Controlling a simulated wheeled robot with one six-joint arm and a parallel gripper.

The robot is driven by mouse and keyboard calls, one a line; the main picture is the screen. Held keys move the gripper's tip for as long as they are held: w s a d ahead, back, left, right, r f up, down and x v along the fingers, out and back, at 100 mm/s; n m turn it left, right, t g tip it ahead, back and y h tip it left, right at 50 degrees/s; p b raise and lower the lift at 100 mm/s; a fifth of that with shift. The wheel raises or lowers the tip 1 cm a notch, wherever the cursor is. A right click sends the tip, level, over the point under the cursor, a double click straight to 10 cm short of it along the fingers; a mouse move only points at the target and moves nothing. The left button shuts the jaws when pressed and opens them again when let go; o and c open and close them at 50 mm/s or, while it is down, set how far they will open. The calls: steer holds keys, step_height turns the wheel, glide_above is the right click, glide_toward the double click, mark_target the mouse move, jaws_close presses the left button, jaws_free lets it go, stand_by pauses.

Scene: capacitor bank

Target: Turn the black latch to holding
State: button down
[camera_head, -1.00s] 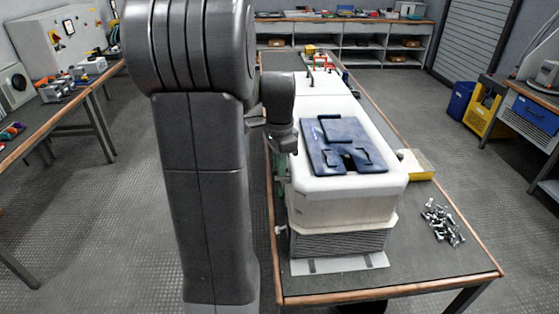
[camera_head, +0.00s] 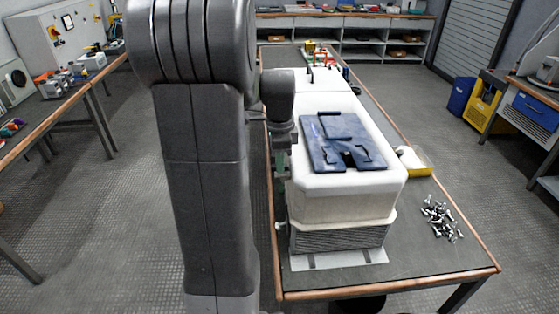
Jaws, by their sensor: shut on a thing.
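A long white housing (camera_head: 345,204) stands on the workbench, with a dark blue panel (camera_head: 325,150) lying on its top. My gripper (camera_head: 282,168) hangs pointing down against the housing's left side, partly hidden behind my own arm. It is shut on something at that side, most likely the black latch. The latch itself and my fingertips cannot be made out clearly, so the latch's angle cannot be told.
The wood-edged workbench (camera_head: 420,262) carries a pile of bolts (camera_head: 441,218) and a yellow-and-white block (camera_head: 412,161) right of the housing. Tools (camera_head: 318,55) stand at its far end. A side bench (camera_head: 75,92) stands left, with open floor between.

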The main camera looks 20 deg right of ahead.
steer(key=shift+r, duration=0.1)
steer(key=c, duration=1.7)
jaws_free()
steer(key=shift+c, duration=0.2)
step_height(320, 180, up, 14)
steer(key=shift+f, duration=0.2)
step_height(320, 180, down, 14)
steer(key=shift+r, duration=0.1)
steer(key=shift+r, duration=0.1)
